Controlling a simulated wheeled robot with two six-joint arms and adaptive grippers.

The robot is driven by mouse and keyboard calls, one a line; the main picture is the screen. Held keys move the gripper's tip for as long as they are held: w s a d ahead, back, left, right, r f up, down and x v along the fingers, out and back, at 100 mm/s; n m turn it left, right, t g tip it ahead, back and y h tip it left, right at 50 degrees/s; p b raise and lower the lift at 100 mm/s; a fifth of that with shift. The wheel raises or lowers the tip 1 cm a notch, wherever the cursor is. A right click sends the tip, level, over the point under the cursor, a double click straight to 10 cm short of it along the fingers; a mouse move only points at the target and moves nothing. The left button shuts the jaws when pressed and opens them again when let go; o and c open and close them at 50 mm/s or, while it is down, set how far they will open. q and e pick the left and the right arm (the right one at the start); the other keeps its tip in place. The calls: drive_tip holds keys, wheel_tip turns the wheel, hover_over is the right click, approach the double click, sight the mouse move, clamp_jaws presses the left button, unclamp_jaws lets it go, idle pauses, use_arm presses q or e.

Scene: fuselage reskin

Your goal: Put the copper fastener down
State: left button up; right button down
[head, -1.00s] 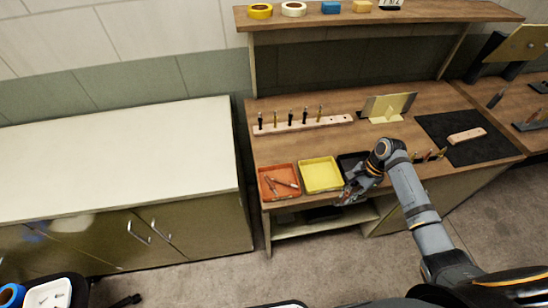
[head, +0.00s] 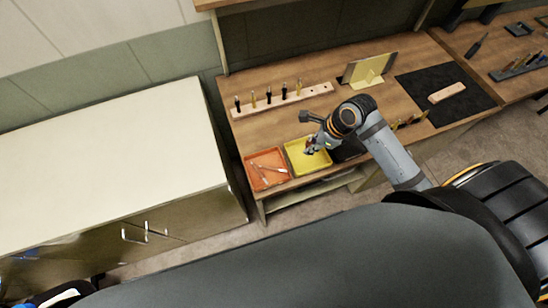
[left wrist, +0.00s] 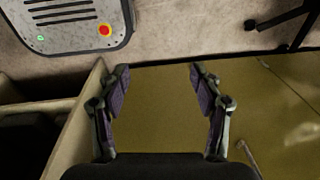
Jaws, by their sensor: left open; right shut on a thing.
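My right gripper (head: 314,147) is over the yellow tray (head: 301,166) in the head view, pointing down towards it. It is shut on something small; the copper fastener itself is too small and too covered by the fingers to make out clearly. I cannot tell whether the gripper touches the tray. My left gripper (left wrist: 158,74) is open and empty in the left wrist view, its two fingers wide apart, away from the trays. It does not show in the head view.
An orange tray (head: 260,158) with a few tools stands left of the yellow tray; a black tray (head: 350,153) stands right, partly behind my arm. A wooden rack (head: 307,93) of upright tools, a yellow stand (head: 368,72) and a black mat (head: 425,82) lie behind.

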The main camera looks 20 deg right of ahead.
drive_tip(key=w+a+f, duration=0.2)
drive_tip(key=a, duration=0.1)
drive_tip(key=w+a+f+p, duration=0.1)
drive_tip(key=a+f, duration=0.1)
drive_tip(key=f, duration=0.1)
drive_tip(key=w+a+f+p, duration=0.1)
drive_tip(key=w+a+f, duration=0.1)
drive_tip(key=a, duration=0.1)
drive_tip(key=shift+w+a+f, duration=0.15)
drive_tip(key=shift+w+a, duration=0.15)
drive_tip(key=shift+w, duration=0.05)
drive_tip(key=shift+w+a+f, duration=0.1)
drive_tip(key=shift+w+f, duration=0.05)
drive_tip(key=shift+f, duration=0.15)
drive_tip(key=f+p, duration=0.1)
drive_tip(key=f, duration=0.2)
drive_tip(key=shift+a, duration=0.2)
use_arm(q)
drive_tip(key=r, duration=0.1)
drive_tip(key=w+r, duration=0.1)
drive_tip(key=r, duration=0.1)
drive_tip(key=shift+w+a+r, duration=0.1)
drive_tip(key=shift+a+r, duration=0.05)
use_arm(e)
drive_tip(key=shift+w+f, duration=0.1)
drive_tip(key=shift+f, duration=0.2)
drive_tip(key=c, duration=1.6)
unclamp_jaws()
drive_tip(key=shift+o, duration=0.2)
